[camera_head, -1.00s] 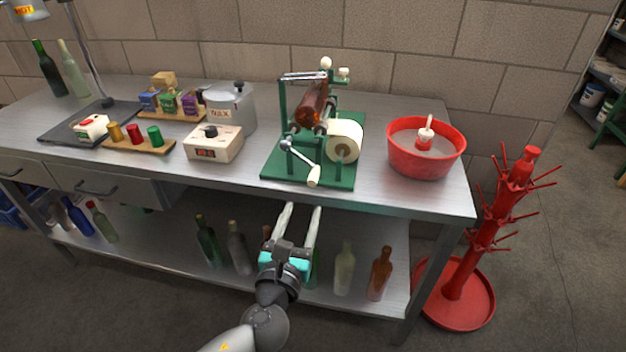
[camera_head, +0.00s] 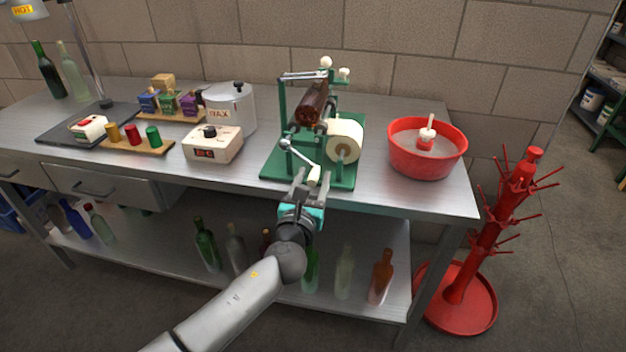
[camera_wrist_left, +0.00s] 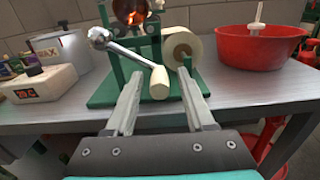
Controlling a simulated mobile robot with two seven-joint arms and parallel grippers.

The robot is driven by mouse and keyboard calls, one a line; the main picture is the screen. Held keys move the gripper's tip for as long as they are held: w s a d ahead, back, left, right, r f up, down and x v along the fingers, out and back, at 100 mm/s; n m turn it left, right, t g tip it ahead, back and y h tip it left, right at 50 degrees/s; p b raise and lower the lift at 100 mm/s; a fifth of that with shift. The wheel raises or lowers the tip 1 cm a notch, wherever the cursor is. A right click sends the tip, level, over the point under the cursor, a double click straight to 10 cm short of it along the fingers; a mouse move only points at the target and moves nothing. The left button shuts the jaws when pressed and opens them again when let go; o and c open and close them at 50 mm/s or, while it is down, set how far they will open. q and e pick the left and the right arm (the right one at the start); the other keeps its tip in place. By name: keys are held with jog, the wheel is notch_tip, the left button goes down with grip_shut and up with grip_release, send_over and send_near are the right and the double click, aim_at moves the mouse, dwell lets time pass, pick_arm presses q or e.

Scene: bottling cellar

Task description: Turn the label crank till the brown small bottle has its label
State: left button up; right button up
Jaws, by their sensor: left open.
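The green labelling machine (camera_head: 345,178) stands near the front edge of the metal table. The brown bottle (camera_head: 313,104) lies in its rollers; I see no label on its visible side. A roll of cream labels (camera_head: 344,141) sits at the right. The crank (camera_head: 300,154) is a metal arm with a cream handle (camera_head: 314,175) hanging low at the front; the handle also shows in the left wrist view (camera_wrist_left: 159,83). My left gripper (camera_head: 308,183) is open, just in front of the handle. In the wrist view the handle lies ahead between the fingers (camera_wrist_left: 157,100), apparently untouched. My right gripper is not in view.
A red basin (camera_head: 425,162) stands to the right on the table. A white control box (camera_head: 213,145) and a wax pot (camera_head: 231,108) stand to the left. A red bottle tree (camera_head: 492,235) is on the floor at right. Several bottles stand on the lower shelf.

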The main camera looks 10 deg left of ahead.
pick_arm(q)
grip_shut()
dwell(0.3)
dwell(1.1)
